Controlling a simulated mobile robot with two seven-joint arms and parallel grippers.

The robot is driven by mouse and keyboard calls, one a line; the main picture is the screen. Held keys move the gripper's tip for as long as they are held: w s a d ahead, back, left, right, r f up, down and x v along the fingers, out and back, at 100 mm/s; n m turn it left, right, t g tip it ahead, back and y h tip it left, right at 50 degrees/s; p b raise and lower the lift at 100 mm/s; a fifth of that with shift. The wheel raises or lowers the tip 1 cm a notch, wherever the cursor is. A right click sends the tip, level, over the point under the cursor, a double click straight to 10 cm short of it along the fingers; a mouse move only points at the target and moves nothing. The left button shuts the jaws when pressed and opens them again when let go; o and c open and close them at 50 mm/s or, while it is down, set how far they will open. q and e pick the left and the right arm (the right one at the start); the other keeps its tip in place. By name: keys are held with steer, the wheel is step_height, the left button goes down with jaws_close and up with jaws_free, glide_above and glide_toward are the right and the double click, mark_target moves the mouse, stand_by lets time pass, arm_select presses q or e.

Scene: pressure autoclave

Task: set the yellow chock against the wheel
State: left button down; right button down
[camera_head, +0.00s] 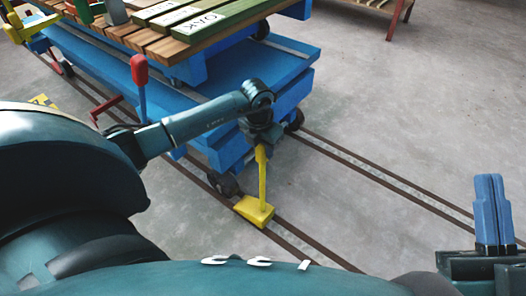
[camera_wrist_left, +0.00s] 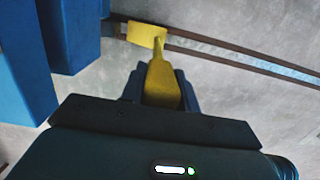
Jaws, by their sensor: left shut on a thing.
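The yellow chock (camera_head: 254,211) is a wedge block with an upright yellow handle. It is at the near rail, just right of and below the blue cart's near wheel (camera_head: 222,184); I cannot tell whether they touch. My left gripper (camera_head: 262,145) is shut on the top of the handle. In the left wrist view the chock's block (camera_wrist_left: 147,35) lies over the rail, and the handle (camera_wrist_left: 162,85) runs up between the blue fingers of my left gripper (camera_wrist_left: 162,92). My right gripper (camera_head: 490,210) has its blue fingers together, empty, at the right.
The blue cart (camera_head: 230,85) stands on the rails with wooden slats (camera_head: 195,28) on top. A red-knobbed lever (camera_head: 139,75) rises beside it. The rails (camera_head: 375,180) run on to the lower right, with bare concrete floor (camera_head: 400,100) around them.

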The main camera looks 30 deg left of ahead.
arm_select(q)
steer(key=shift+w+f, duration=0.1)
steer(key=shift+f, duration=0.2)
steer(key=shift+r, duration=0.1)
steer(key=c, duration=1)
jaws_free()
steer(key=shift+f, duration=0.25)
steer(key=shift+c, duration=0.2)
